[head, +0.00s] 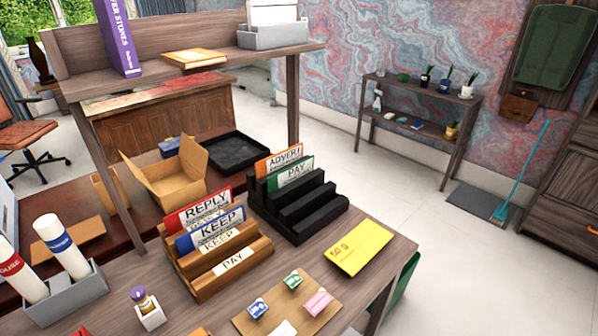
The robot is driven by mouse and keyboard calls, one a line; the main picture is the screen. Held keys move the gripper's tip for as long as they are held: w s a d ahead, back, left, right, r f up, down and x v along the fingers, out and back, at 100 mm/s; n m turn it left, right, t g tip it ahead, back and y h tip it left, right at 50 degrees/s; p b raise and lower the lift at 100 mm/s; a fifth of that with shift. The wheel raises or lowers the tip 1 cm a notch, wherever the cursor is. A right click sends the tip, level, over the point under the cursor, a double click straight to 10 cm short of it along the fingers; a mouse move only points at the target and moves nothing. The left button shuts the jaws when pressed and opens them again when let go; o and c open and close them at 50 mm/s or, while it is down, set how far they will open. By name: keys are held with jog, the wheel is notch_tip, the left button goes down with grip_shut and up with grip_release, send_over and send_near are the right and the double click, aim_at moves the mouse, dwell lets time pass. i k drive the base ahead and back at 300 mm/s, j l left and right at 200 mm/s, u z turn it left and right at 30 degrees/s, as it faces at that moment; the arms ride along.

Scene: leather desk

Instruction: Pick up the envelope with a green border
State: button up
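An envelope with a green border (293,173) stands upright in the black stepped rack (318,215), and the word PAY shows on it. An envelope with an orange border (281,158), marked ADVERT, stands just behind it. The green envelope's lower part is hidden by the rack. In the wooden rack (232,268) to the left stand a red-bordered REPLY envelope (203,212) and a blue-bordered KEEP envelope (215,228). My gripper is not in view.
A yellow package (360,247) lies right of the racks. A cardboard mat (245,324) with small stamp-like pieces lies in front. An open cardboard box (170,182) and a black tray (236,150) are behind. A shelf post (293,100) rises near the black rack.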

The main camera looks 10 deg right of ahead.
aim_at(277, 181)
jog(key=i+j, duration=0.1)
jog(key=i, duration=0.35)
jog(key=i+j+z, duration=0.15)
jog(key=i, duration=0.3)
jog(key=i+j, duration=0.15)
jog(key=i, duration=0.3)
jog(key=z, duration=0.05)
